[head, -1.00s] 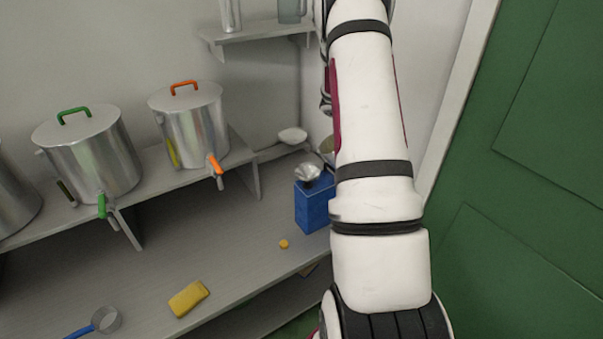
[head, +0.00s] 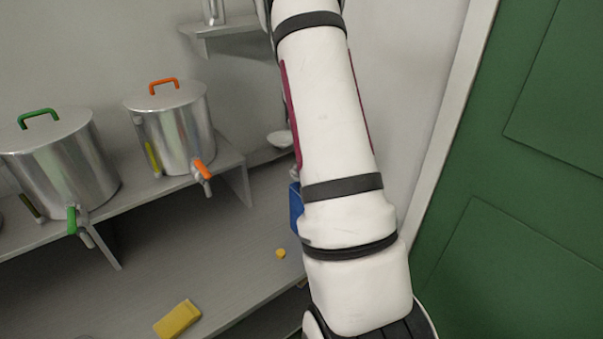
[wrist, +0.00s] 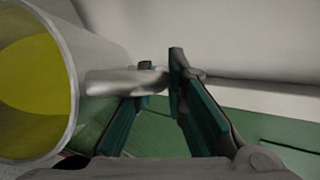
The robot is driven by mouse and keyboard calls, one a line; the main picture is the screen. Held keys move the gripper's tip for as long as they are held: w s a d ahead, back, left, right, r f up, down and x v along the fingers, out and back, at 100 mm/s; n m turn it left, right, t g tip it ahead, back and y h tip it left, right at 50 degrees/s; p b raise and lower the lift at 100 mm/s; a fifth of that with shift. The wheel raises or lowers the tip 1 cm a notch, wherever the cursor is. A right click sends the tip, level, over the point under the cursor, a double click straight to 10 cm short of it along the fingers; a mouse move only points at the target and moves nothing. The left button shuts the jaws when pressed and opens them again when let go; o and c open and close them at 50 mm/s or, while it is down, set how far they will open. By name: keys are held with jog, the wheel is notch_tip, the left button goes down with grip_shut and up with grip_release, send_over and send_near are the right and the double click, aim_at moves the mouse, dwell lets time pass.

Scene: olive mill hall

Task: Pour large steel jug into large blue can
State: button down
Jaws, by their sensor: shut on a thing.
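The large steel jug (wrist: 72,75) fills the left of the wrist view, with yellow-green oil (wrist: 30,88) inside it. My gripper (wrist: 158,82) is shut on the jug's handle (wrist: 120,82), which sticks out to the right between the fingers. The jug and gripper are hidden behind my arm in the head view. The large blue can (head: 296,208) stands on the counter in the head view. Only a strip of its left side shows past my arm, and its top is hidden.
Two steel tanks, one with an orange handle (head: 180,130) and one with a green handle (head: 65,165), stand on a raised shelf at left. A yellow cap (head: 281,254) and yellow sponge (head: 177,319) lie on the counter. A green door (head: 530,200) is at right.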

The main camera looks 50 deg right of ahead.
jog(key=shift+w, duration=0.1)
jog(key=shift+w+a, duration=0.1)
jog(key=shift+w, duration=0.05)
jog(key=shift+r+b, duration=0.2)
jog(key=shift+b, duration=0.25)
jog(key=shift+a+r+g+h+b, duration=0.1)
jog(key=shift+g+h+b, duration=0.2)
jog(key=shift+g, duration=0.1)
jog(key=shift+w+a+r+h+b, duration=0.3)
jog(key=shift+r+h+b, duration=0.1)
jog(key=shift+b, duration=0.45)
jog(key=shift+w+a+n+g+h+b, duration=0.4)
jog(key=shift+w+a+g+h+b, duration=0.25)
jog(key=shift+b, duration=1.45)
dwell(2.5)
jog(key=shift+w+a+r+h, duration=0.2)
jog(key=shift+w+a+h, duration=0.15)
jog(key=shift+a, duration=0.05)
dwell(1.2)
